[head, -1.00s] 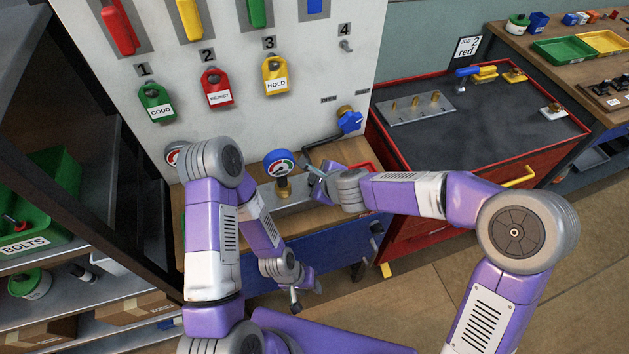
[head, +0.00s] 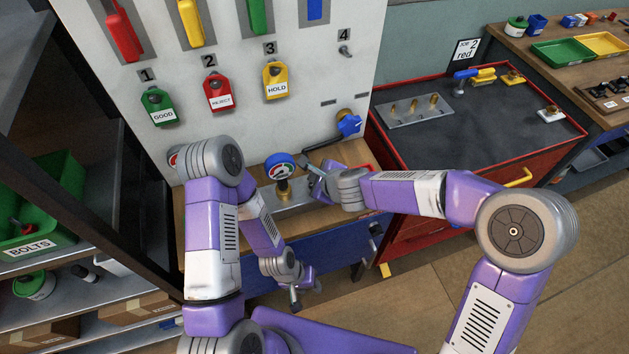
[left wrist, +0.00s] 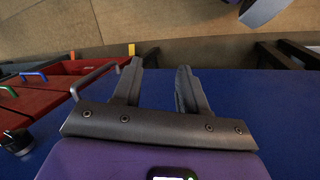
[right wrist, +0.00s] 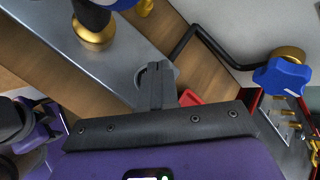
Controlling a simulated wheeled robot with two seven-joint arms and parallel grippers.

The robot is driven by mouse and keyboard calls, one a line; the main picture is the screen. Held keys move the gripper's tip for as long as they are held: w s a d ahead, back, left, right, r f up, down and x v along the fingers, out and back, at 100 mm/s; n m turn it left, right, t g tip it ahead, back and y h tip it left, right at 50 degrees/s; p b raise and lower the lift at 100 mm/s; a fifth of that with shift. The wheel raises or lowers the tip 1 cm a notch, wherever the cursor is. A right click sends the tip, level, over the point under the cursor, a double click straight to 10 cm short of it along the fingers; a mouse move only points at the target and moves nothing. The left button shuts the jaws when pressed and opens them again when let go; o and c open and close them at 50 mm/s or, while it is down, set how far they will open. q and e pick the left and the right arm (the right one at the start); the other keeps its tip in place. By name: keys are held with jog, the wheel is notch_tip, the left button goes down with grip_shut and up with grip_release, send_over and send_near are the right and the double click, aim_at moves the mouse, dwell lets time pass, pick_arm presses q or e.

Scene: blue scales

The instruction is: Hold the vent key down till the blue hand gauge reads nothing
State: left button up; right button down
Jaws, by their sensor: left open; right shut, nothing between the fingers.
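The blue hand gauge (head: 281,165) stands upright on a brass fitting on a metal block (head: 312,203) on the low bench. Its white dial has coloured bands; the needle is too small to read. In the right wrist view the brass fitting (right wrist: 93,30) is at the upper left. My right gripper (head: 306,167) is shut and empty, just right of the gauge. Its fingertips (right wrist: 157,68) lie over a round grey piece (right wrist: 140,78) on the block, perhaps the vent key; contact is unclear. My left gripper (head: 306,291) is open and empty, low in front of the bench (left wrist: 270,110).
A blue-handled valve (head: 349,124) sits on the white panel, with a dark bent pipe (right wrist: 185,45) near my right fingers. Green, red and yellow tags hang above. A red cabinet (head: 470,140) with metal fittings stands right. Open floor (head: 430,300) lies in front.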

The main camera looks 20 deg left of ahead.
jog(key=shift+r, duration=0.1)
notch_tip(320, 180, up, 5)
jog(key=p, duration=0.5)
dwell(0.4)
